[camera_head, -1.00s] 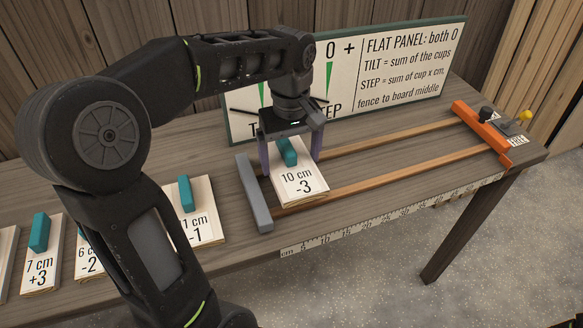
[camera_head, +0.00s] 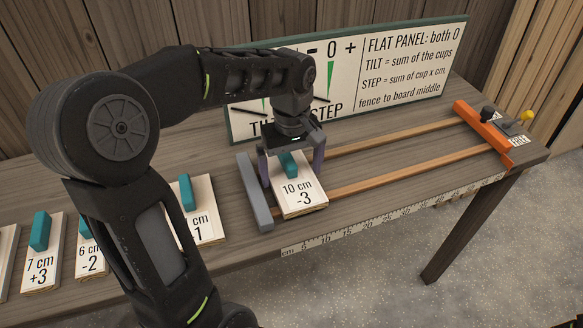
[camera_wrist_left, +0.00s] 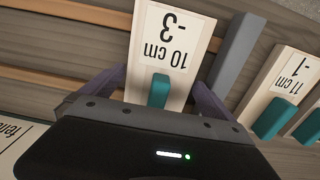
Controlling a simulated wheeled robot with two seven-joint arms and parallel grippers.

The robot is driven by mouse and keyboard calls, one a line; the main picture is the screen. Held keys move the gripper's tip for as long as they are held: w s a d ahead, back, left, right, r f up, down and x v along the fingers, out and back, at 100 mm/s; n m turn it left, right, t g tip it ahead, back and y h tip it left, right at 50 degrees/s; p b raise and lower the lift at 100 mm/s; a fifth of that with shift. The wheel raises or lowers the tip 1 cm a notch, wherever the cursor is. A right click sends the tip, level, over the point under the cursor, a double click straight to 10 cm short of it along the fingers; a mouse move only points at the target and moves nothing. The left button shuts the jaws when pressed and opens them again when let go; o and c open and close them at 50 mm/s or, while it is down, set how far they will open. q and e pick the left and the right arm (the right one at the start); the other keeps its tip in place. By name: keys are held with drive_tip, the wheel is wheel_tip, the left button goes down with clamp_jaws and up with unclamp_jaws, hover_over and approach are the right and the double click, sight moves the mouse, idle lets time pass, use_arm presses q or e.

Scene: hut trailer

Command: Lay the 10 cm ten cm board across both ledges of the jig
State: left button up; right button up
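The 10 cm board (camera_head: 312,200), marked -3 with a teal handle, is over the left end of the jig's two wooden ledges (camera_head: 380,180), beside the grey end block (camera_head: 255,195). It spans both ledges; I cannot tell whether it touches them. My left gripper (camera_head: 291,170) has its purple fingers at the board's two side edges, astride the handle. The wrist view shows the board (camera_wrist_left: 172,40) between the fingertips (camera_wrist_left: 159,76), with a narrow gap to the grey block (camera_wrist_left: 236,50). My right gripper is not in view.
Boards marked 11 cm (camera_head: 207,222), 6 cm (camera_head: 90,262) and 7 cm (camera_head: 40,270) lie left of the jig. An orange crosspiece (camera_head: 480,130) stands at the ledges' right end. A sign (camera_head: 410,70) stands behind. The ledges' middle is clear.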

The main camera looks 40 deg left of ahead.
sight(292, 165)
use_arm(q)
drive_tip(key=shift+r, duration=0.1)
drive_tip(key=shift+r, duration=0.2)
wheel_tip(292, 165, up, 9)
drive_tip(key=shift+f, duration=0.1)
drive_tip(key=shift+r+p, duration=0.95)
drive_tip(key=shift+p, duration=0.15)
drive_tip(key=shift+r+p, duration=0.55)
